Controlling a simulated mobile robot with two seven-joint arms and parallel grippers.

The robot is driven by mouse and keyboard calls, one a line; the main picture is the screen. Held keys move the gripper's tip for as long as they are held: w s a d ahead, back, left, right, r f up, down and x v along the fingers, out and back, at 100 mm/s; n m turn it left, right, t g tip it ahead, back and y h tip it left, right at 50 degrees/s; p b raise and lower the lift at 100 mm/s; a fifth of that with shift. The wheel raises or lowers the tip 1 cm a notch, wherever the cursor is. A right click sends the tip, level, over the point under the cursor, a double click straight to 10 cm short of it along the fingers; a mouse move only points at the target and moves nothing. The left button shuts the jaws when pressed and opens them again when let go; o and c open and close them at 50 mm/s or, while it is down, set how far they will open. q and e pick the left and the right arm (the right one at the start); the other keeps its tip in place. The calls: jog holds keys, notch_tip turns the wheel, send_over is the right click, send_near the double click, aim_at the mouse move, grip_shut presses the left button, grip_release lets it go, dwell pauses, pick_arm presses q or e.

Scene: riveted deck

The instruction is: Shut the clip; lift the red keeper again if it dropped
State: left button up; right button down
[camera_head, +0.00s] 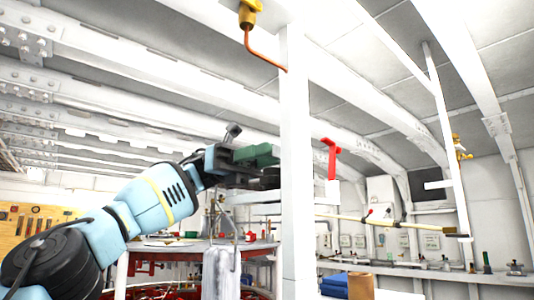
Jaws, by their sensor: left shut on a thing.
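My left gripper (268,172) reaches in from the left, close to a tall white post (294,150). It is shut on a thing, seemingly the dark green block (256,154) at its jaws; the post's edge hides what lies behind. A red piece (331,160), likely the keeper, stands upright just right of the post, with a short bent top. The post separates it from my gripper in the picture, and I cannot tell whether they touch. I cannot make out the clip clearly. My right gripper is not in view.
A brass fitting (247,14) with a copper pipe is at the top. A long pale rod (395,222) crosses to the right of the post. A red-framed workbench (185,252) stands behind my arm. A blue stack (338,283) and a brown block (361,285) lie low right.

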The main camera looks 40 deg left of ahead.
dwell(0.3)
pick_arm(q)
jog(key=o, duration=0.7)
jog(key=shift+a, duration=0.6)
jog(key=a, duration=0.4)
jog(key=shift+s+r, duration=0.1)
jog(key=shift+a+r+p, duration=0.1)
jog(key=shift+a+p, duration=0.4)
jog(key=shift+a, duration=0.8)
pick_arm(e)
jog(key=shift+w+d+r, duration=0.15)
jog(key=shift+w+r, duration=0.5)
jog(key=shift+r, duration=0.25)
